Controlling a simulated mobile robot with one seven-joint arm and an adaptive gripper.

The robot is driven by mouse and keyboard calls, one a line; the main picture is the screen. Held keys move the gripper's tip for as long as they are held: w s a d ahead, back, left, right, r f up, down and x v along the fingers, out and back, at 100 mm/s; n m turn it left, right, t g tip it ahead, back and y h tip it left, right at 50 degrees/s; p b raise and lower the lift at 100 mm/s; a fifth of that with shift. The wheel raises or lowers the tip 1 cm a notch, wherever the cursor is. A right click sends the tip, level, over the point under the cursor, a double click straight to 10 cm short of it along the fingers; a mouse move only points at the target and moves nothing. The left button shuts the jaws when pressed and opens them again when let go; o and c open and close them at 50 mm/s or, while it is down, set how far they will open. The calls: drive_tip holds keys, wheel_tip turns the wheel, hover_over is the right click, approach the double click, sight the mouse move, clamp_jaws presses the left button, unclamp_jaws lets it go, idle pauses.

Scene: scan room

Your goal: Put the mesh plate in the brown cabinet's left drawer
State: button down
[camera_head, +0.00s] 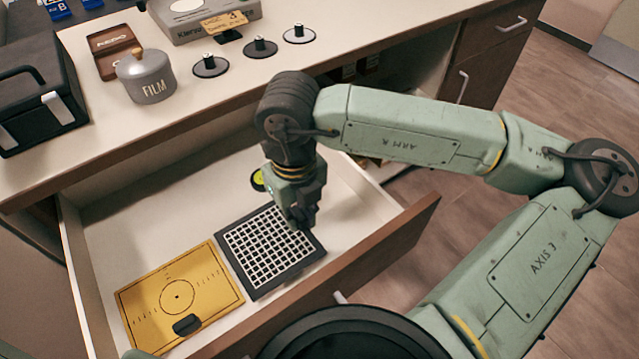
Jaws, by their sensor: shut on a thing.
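The mesh plate (268,250), a dark square frame with a white-looking grid, lies within the outline of the open drawer (345,194) of the brown cabinet. My gripper (301,222) points down and is shut on the plate's right edge. The fingertips partly hide that edge. I cannot tell whether the plate rests on the drawer floor or hangs just above it. A yellow plate (178,297) with a circle mark and a dark tab lies in the drawer, just left of the mesh plate.
A small yellow-green round thing (258,180) shows behind my gripper in the drawer. The countertop above holds a FILM canister (146,76), a black case (38,98) and several small discs with posts (260,47). The drawer's right part looks clear.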

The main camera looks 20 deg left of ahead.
drive_tip(key=w, duration=0.2)
drive_tip(key=w+d+p, duration=0.1)
drive_tip(key=w, duration=0.4)
drive_tip(key=shift+d+f, duration=0.3)
drive_tip(key=shift+f, duration=0.05)
drive_tip(key=shift+w+d+p, duration=0.15)
drive_tip(key=shift+w+p, duration=0.2)
drive_tip(key=shift+w, duration=0.2)
drive_tip(key=shift+f+p, duration=0.4)
drive_tip(key=shift+f, duration=1.45)
drive_tip(key=c, duration=1.6)
unclamp_jaws()
drive_tip(key=shift+o, duration=0.2)
drive_tip(key=shift+r, duration=0.1)
wheel_tip(320, 180, up, 12)
drive_tip(key=b, duration=0.1)
